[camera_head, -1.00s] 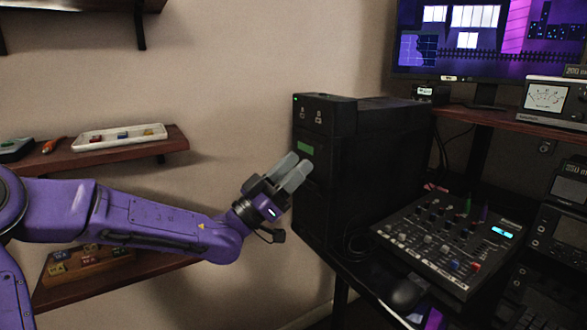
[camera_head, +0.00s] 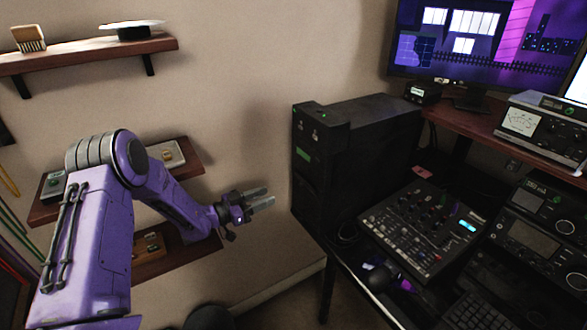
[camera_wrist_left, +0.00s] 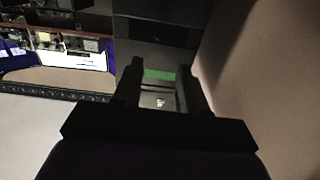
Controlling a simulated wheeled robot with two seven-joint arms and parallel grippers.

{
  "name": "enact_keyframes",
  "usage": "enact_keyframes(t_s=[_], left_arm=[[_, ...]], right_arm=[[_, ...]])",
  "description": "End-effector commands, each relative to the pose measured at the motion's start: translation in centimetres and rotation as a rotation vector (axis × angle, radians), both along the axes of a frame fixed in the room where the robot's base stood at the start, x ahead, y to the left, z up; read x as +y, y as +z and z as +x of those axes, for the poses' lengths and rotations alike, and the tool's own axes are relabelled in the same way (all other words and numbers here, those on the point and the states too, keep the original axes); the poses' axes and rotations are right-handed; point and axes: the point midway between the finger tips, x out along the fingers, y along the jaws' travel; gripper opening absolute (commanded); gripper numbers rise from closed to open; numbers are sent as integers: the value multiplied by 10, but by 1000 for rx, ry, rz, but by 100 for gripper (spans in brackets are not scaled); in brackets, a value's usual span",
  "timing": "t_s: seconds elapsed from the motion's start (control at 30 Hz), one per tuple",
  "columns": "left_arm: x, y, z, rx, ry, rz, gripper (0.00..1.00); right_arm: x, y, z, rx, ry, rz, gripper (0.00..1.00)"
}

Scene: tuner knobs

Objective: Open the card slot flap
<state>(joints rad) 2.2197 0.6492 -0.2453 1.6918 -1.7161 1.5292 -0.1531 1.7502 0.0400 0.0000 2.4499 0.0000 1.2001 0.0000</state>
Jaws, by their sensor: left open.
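A black tower case (camera_head: 365,150) stands at the middle of the head view. A small green panel (camera_head: 303,154) is on the upper part of its front; I cannot tell whether this is the card slot flap or a display. The green panel also shows between and beyond the fingers in the left wrist view (camera_wrist_left: 160,75), with a small pale mark below it. My left gripper (camera_head: 262,198) is open and empty, to the left of the tower front and apart from it. The flap's position cannot be made out. My right gripper is out of view.
A mixer (camera_head: 420,228) with knobs lies right of the tower on the dark desk. A monitor (camera_head: 490,45) and a meter box (camera_head: 525,122) stand on the raised shelf. Wall shelves (camera_head: 90,52) are on the left. The floor left of the desk is mostly clear.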

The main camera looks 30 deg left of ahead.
Motion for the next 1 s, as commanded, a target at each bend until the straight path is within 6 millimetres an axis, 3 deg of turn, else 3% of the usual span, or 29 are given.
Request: enact_keyframes(t_s=[0.13, 0.5, 0.87, 0.93, 1.0], left_arm=[[-12, -4, 14, 10, -8, -15, 42], [-49, -3, 79, 8, -5, -15, 42], [-55, -4, 90, 7, -3, -19, 42], [-55, -4, 90, 7, -4, -19, 25], [-55, -4, 90, 7, -4, -19, 3]], right_arm=[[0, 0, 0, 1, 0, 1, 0], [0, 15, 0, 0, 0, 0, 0], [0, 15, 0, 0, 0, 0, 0], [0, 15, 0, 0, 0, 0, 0], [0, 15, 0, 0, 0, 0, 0]])
